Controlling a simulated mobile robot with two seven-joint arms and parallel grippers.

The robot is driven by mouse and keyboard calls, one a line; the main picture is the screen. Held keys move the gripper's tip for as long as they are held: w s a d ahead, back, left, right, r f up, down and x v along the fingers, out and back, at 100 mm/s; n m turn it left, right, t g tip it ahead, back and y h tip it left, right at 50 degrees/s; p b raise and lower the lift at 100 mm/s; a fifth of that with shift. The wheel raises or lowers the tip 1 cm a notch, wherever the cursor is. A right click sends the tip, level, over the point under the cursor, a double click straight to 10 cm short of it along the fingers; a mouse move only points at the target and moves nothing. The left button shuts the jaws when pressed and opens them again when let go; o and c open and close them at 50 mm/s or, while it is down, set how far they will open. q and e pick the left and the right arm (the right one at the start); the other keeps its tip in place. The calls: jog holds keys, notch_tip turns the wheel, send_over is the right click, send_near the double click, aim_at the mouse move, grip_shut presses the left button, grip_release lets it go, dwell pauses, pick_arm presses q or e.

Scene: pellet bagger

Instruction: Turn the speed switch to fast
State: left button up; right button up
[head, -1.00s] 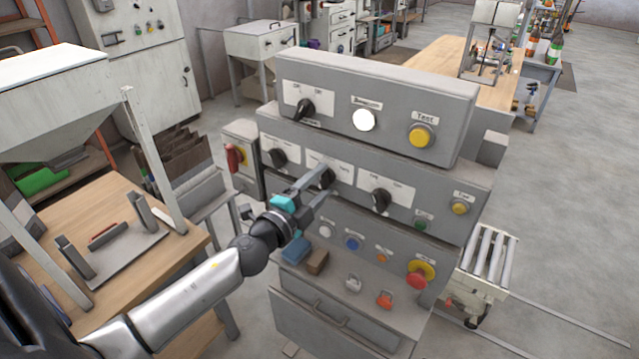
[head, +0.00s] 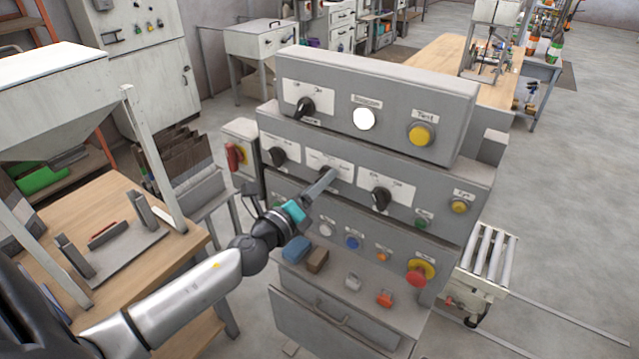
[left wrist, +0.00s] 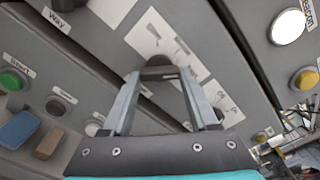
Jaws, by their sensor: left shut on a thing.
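The control panel (head: 300,150) has a row of three dark rotary knobs on white label plates. My left gripper (head: 330,174) reaches the middle knob of this row. In the left wrist view, the two fingers are shut on this dark knob (left wrist: 159,66), one on either side. The gripper is rolled, so its fingers nearly overlap in the head view. The knob is mostly hidden there by the fingers. Its label plate (left wrist: 152,32) shows beside it, but I cannot read the words or the knob's setting. My right gripper is not in view.
Similar knobs sit left (head: 277,156) and right (head: 381,199) of the held one, with another above (head: 305,107). A red emergency button (head: 418,277) and several small buttons are below. A wooden table (head: 150,260) stands left of the panel.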

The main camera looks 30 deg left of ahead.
pick_arm(q)
jog(key=shift+m, duration=1.1)
jog(key=o, duration=1.4)
jog(key=shift+s, duration=0.1)
jog(key=shift+s+a+b, duration=0.15)
jog(key=shift+s+b, duration=1.15)
jog(key=shift+s, duration=2.5)
jog(key=shift+s+a+b, duration=0.1)
jog(key=shift+s+b, duration=1.15)
jog(key=shift+s, duration=2.5)
jog(key=shift+f, duration=0.1)
